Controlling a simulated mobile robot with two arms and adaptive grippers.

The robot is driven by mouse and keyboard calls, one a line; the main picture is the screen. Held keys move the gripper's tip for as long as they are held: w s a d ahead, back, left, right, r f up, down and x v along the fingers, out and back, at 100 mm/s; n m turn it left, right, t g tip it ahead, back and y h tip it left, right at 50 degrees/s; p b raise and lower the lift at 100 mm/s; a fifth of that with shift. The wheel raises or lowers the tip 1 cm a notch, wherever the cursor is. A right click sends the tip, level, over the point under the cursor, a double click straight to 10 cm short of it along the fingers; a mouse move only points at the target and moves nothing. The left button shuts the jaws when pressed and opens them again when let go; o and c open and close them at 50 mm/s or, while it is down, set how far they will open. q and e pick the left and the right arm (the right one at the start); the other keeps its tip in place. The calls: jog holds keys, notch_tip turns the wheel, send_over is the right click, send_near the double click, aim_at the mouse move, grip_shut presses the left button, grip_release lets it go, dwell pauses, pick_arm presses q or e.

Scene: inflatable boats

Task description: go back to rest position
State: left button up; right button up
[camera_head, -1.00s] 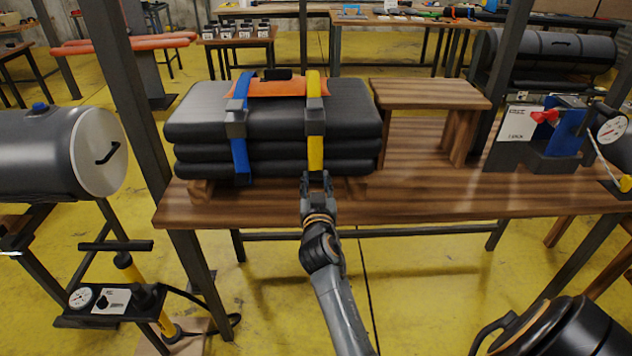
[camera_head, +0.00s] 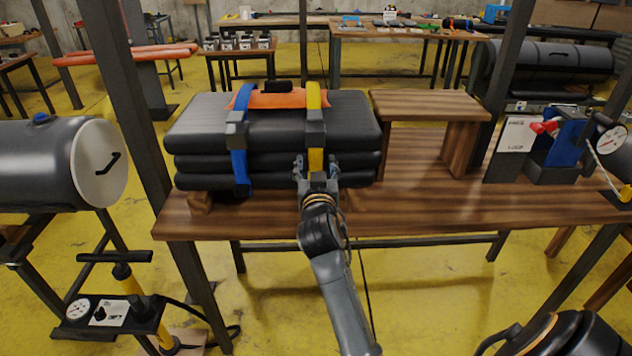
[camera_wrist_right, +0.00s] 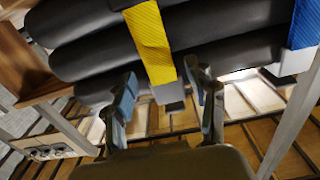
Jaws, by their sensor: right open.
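A stack of folded black boat rolls (camera_head: 355,140) lies on the wooden workbench (camera_head: 430,215). A blue strap (camera_head: 238,165) and a yellow strap (camera_head: 314,95) run over it, with an orange piece (camera_head: 275,100) on top. My right gripper (camera_head: 316,160) is at the front face of the stack, at the yellow strap's lower part. In the right wrist view its two fingers (camera_wrist_right: 163,98) are apart, with the end of the yellow strap (camera_wrist_right: 152,42) and its dark buckle (camera_wrist_right: 169,93) between or just beyond them. Contact cannot be told. My left gripper is not in view.
Dark posts rise at both sides of the bench. A grey tank (camera_head: 45,165) and a floor pump (camera_head: 110,310) stand left.

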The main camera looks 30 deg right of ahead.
jog(key=shift+r, duration=0.75)
